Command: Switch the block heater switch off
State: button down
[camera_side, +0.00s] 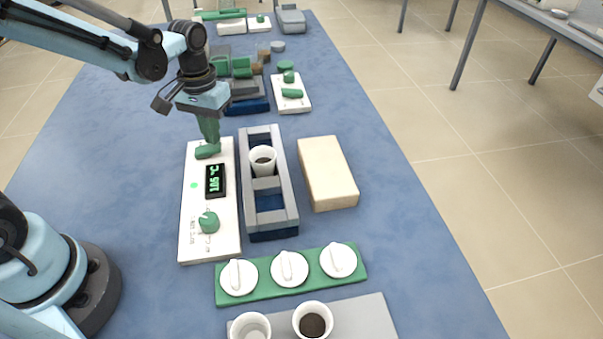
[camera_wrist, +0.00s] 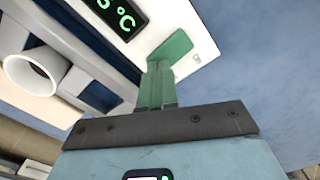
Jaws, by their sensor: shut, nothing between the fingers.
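The block heater's white control panel (camera_side: 192,225) has a dark display (camera_side: 215,181) reading about 105 °C in green. A green rocker-like switch (camera_side: 207,152) sits at the panel's far end, and a round green knob (camera_side: 209,222) at its near end. The switch also shows in the wrist view (camera_wrist: 176,44), just beyond my fingertips. My gripper (camera_side: 209,140) is shut and empty, pointing down at the switch; its green fingers (camera_wrist: 158,68) cover part of it. I cannot tell whether they touch. A small green spot (camera_side: 194,186) beside the display looks lit.
The grey and blue heater block (camera_side: 284,207) stands right of the panel, holding a white cup (camera_side: 263,158). A beige block (camera_side: 327,173) lies beside it. A green plate (camera_side: 262,289) with white dials and two cups are nearer. A similar unit (camera_side: 291,104) stands behind. Blue tabletop left is clear.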

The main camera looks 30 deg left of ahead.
aim_at(213, 149)
jog(key=shift+f, duration=0.6)
dwell(0.3)
jog(key=shift+r, duration=3.5)
jog(key=s+d+r+m+t, duration=0.2)
jog(key=s+r+m+t, duration=0.1)
jog(key=s+t, duration=0.4)
jog(key=shift+s+d, duration=0.3)
